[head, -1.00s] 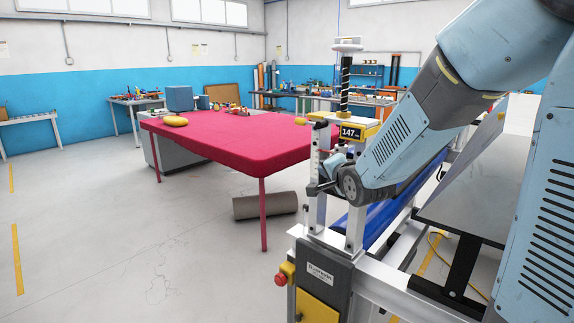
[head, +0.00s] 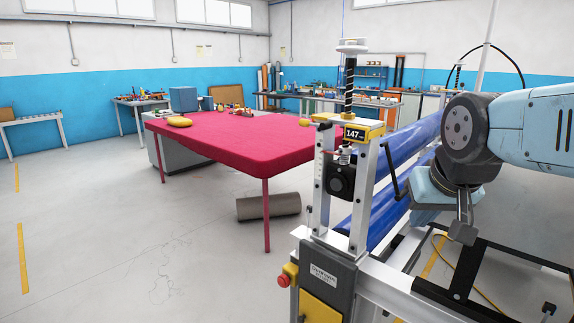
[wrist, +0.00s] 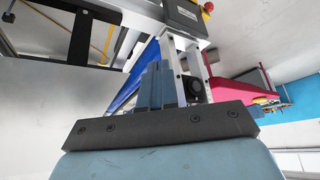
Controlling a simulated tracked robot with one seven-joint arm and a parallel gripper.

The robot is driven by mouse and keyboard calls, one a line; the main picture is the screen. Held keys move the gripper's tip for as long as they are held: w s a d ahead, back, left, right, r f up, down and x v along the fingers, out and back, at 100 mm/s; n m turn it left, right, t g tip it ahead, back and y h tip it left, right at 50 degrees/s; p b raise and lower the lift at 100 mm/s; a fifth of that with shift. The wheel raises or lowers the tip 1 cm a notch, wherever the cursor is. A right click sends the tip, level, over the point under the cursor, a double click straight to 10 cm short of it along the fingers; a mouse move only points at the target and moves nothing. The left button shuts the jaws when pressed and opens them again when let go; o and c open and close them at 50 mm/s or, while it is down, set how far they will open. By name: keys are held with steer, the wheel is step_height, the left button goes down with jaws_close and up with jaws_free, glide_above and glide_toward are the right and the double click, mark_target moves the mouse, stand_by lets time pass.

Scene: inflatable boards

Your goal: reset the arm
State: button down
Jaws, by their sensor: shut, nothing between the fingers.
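My arm (head: 540,125) comes in from the right edge of the head view, with its dark wrist joint (head: 470,135) bent beside the roller machine. My gripper shows in the wrist view (wrist: 157,68), where its blue-grey fingers are together with nothing between them. In that view the fingers point toward the machine's white frame and blue roller. Whether the fingers touch the machine cannot be told. In the head view the hand hangs below the wrist joint, partly in front of the rollers.
The floor at left is clear.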

steer(key=shift+s+d+n+g, duration=0.1)
steer(key=shift+s+n+g, duration=0.2)
steer(key=shift+s, duration=0.9)
